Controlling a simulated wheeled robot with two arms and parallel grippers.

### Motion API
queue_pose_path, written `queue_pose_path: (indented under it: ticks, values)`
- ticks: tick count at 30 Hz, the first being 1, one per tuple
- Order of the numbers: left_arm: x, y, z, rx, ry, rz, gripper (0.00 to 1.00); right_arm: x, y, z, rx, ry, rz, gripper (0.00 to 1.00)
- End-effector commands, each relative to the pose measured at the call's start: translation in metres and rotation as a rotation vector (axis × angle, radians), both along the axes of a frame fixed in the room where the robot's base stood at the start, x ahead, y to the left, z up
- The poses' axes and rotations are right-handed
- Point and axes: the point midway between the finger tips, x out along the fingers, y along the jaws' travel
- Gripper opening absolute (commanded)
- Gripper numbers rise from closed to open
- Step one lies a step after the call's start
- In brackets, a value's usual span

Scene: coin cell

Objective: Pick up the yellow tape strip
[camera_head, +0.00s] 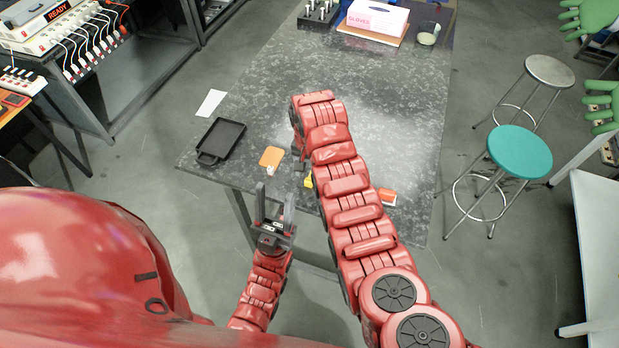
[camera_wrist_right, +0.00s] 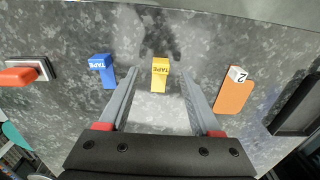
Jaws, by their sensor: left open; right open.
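The yellow tape strip (camera_wrist_right: 160,75) lies on the dark speckled table (camera_head: 270,85), its wider end marked TAPE. In the head view a small part of the yellow strip (camera_head: 309,182) shows beside my right arm. My right gripper (camera_wrist_right: 158,80) is open, with one finger on each side of the strip and apart from it. I cannot tell its height above the table. My left gripper (camera_head: 273,200) is open and empty, pointing up in front of the table's near edge.
In the wrist view a blue tape strip (camera_wrist_right: 103,72) lies left of the yellow one, and an orange pad with a block marked 2 (camera_wrist_right: 234,95) lies right. A red-handled item (camera_wrist_right: 20,76) is far left. A black tray (camera_head: 221,140) and white card (camera_head: 211,103) lie at the table's left.

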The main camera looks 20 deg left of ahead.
Motion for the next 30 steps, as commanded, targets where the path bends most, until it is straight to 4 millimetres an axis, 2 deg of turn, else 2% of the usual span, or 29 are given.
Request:
queue_pose_path:
  ticks: [1, 9, 18, 28, 30]
  values:
    - [0.0, 0.0, 0.013, 0.0, 0.0, 0.0, 0.5, -0.004, 0.0, -0.001, -0.006, 0.008, 0.001, 0.65]
    - [0.0, 0.0, 0.016, 0.0, 0.001, 0.0, 0.5, -0.001, 0.001, -0.024, 0.0, 0.001, -0.001, 0.65]
    - [0.0, 0.0, 0.015, 0.0, 0.001, 0.0, 0.5, -0.001, 0.001, -0.028, 0.0, 0.0, 0.0, 0.63]
    - [0.0, 0.0, 0.015, 0.0, 0.0, 0.0, 0.5, -0.001, 0.001, -0.028, 0.0, 0.0, 0.0, 0.04]
    - [0.0, 0.0, 0.015, 0.0, 0.0, 0.0, 0.5, -0.001, 0.001, -0.028, 0.0, 0.0, 0.0, 0.0]
